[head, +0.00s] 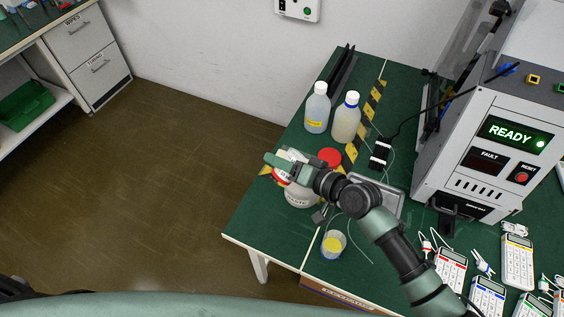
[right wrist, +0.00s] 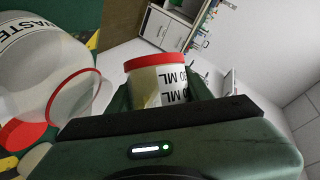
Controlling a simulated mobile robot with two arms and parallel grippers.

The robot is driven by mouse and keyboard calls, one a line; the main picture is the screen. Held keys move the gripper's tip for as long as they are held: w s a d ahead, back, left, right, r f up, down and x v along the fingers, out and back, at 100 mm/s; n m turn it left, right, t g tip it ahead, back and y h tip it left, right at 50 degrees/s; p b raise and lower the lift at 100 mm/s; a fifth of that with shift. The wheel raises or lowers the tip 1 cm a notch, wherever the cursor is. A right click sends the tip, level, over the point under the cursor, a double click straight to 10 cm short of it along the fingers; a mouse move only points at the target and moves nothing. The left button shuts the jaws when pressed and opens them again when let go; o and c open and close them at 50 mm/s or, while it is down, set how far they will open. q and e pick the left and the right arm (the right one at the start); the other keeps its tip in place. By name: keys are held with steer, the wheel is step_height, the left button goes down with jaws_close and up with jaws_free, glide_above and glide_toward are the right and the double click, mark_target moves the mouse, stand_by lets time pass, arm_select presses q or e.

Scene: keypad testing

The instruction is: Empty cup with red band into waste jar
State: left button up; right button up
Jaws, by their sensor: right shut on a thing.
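The cup with the red band (right wrist: 160,82) is between the fingers of my right gripper (head: 278,163), which is shut on it. In the right wrist view its red band and ML marks show, with a pale yellowish area inside. In the head view the gripper partly covers the cup (head: 281,177), close above the clear waste jar (head: 299,197). The jar, lettered WASTE, also shows at the left of the right wrist view (right wrist: 45,50), its red-edged mouth beside the cup. Whether anything is flowing out cannot be told. My left gripper is not in view.
A red lid (head: 330,156) lies behind the jar. Two bottles (head: 317,108) (head: 345,118) stand at the back. A metal tray (head: 388,199), the tester (head: 487,140) and several keypads (head: 451,270) are to the right.

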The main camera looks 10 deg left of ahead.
steer(key=shift+r+m+y+b, duration=0.3)
steer(key=shift+m+b, duration=0.05)
steer(key=shift+m, duration=0.05)
stand_by(0.7)
stand_by(0.3)
steer(key=shift+f+b, duration=0.15)
steer(key=shift+b, duration=0.3)
steer(key=shift+m, duration=0.3)
steer(key=shift+f+b, duration=0.1)
steer(key=shift+b, duration=0.35)
stand_by(0.3)
steer(key=shift+f+m+y+b, duration=0.1)
steer(key=shift+m+y+b, duration=0.2)
steer(key=shift+b, duration=0.15)
steer(key=shift+r+m+g+y+b, duration=0.4)
steer(key=shift+r+m+y+b, duration=0.25)
steer(key=shift+m+b, duration=0.4)
stand_by(1.4)
steer(key=shift+w+d+r+m+y+b, duration=0.1)
steer(key=shift+r+m+y+b, duration=0.2)
steer(key=shift+m+b, duration=0.25)
steer(key=shift+w+d+r+m+y+b, duration=0.1)
steer(key=shift+r+m+y+b, duration=0.2)
steer(key=shift+m, duration=0.3)
stand_by(1.0)
